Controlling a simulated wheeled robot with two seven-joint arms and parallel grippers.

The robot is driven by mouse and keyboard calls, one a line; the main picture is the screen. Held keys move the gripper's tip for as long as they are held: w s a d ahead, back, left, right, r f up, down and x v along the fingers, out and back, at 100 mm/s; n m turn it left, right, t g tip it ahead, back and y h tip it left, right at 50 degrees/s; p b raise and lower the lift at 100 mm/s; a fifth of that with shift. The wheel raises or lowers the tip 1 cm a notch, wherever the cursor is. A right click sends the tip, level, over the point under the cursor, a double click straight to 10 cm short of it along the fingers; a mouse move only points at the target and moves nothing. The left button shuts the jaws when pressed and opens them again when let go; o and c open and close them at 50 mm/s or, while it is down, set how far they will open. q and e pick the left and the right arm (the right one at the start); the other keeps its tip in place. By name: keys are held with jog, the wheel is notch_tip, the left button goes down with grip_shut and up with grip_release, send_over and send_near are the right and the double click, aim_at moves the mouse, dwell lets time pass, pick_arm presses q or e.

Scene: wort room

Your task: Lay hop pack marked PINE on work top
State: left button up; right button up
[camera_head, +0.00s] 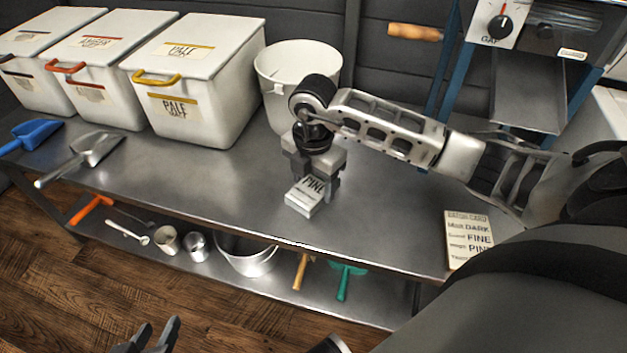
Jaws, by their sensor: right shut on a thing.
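The hop pack marked PINE (303,199) is a small pale block with dark lettering, near the front of the steel work top (225,185). My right gripper (314,183) comes down over the pack from above and is shut on it. The pack is at or just above the work top; I cannot tell whether it touches. My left gripper (150,338) is at the bottom edge, in front of the bench and low over the floor. Its two fingers stand apart with nothing between them.
Lidded white bins (195,80) and a white bucket (298,70) stand along the back. A metal scoop (92,150) and a blue scoop (30,135) lie at left. A batch card (468,240) is at right, below a mill stand (530,85). The work top's middle-left is clear.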

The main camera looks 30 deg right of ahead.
aim_at(313, 185)
jog(key=shift+f, duration=0.15)
pick_arm(q)
jog(key=shift+s+f, duration=0.25)
pick_arm(e)
jog(key=o, duration=1)
jog(key=shift+r, duration=0.5)
notch_tip(313, 185, up, 7)
jog(key=shift+p, duration=1.1)
pick_arm(q)
jog(key=shift+s+a+r+p, duration=0.2)
jog(key=shift+a+r, duration=0.1)
jog(key=shift+r, duration=0.35)
jog(key=shift+s+a+r+p, duration=0.1)
jog(key=shift+a+r+p, duration=0.15)
jog(key=shift+r, duration=0.35)
pick_arm(e)
notch_tip(313, 185, up, 4)
jog(key=shift+r, duration=0.2)
pick_arm(q)
jog(key=shift+f+y, duration=0.1)
jog(key=shift+y, duration=0.2)
